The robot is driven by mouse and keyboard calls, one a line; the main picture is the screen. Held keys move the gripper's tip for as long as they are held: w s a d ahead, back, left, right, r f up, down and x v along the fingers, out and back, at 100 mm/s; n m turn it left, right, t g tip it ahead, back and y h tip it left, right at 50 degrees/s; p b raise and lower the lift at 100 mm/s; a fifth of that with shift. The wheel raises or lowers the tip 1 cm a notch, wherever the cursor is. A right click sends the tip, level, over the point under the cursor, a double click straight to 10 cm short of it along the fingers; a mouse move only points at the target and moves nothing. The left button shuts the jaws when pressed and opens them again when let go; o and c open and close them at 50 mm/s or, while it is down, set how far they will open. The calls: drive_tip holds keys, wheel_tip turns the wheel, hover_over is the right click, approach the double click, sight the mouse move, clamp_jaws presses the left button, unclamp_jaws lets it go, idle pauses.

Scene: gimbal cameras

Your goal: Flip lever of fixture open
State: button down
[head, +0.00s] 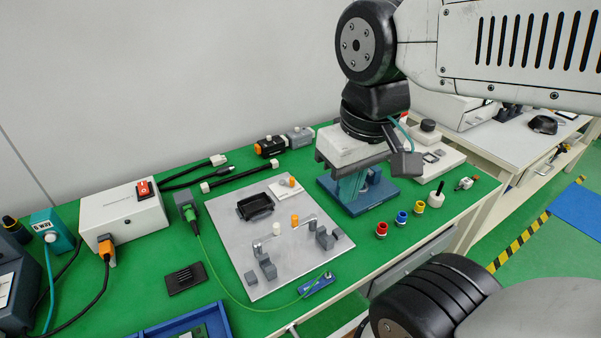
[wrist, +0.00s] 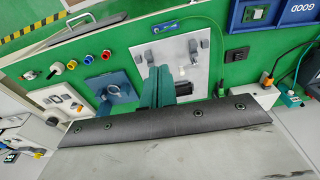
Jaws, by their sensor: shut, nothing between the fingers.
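The grey fixture plate (head: 240,237) lies on the green bench. It carries a black tray (head: 255,207), grey blocks (head: 267,267) and thin metal arms with a white knob (head: 276,229) and an orange knob (head: 294,221). I cannot tell surely which part is the lever. The plate also shows in the wrist view (wrist: 179,49), partly hidden by my gripper. My gripper (head: 350,195) points down to the right of the plate, over a blue block (head: 382,196). Its teal fingers (wrist: 158,72) are together and empty, apart from the knobs.
A white switch box (head: 124,215) and cables are at left.

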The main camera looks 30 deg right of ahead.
drive_tip(key=w+d+f+m+g+y, duration=0.15)
drive_tip(key=w+d+m, duration=0.3)
drive_tip(key=w, duration=0.65)
drive_tip(key=w+d+f+m+g+y, duration=0.1)
drive_tip(key=w+d+m+y, duration=0.3)
drive_tip(key=w, duration=0.7)
drive_tip(key=w+d+f+m+t+y, duration=0.1)
drive_tip(key=w+d+f+m, duration=0.4)
drive_tip(key=d+f, duration=0.3)
drive_tip(key=w+d+f+m+t+y, duration=0.1)
drive_tip(key=w+d+f+m+y, duration=0.1)
drive_tip(key=w+d+f+m, duration=0.3)
drive_tip(key=w+d+f, duration=0.2)
drive_tip(key=d+f, duration=0.1)
drive_tip(key=shift+f, duration=0.35)
drive_tip(key=shift+y, duration=0.25)
drive_tip(key=x, duration=1)
drive_tip(key=shift+a, duration=1.2)
drive_tip(key=shift+w+a, duration=0.1)
drive_tip(key=shift+a, duration=0.6)
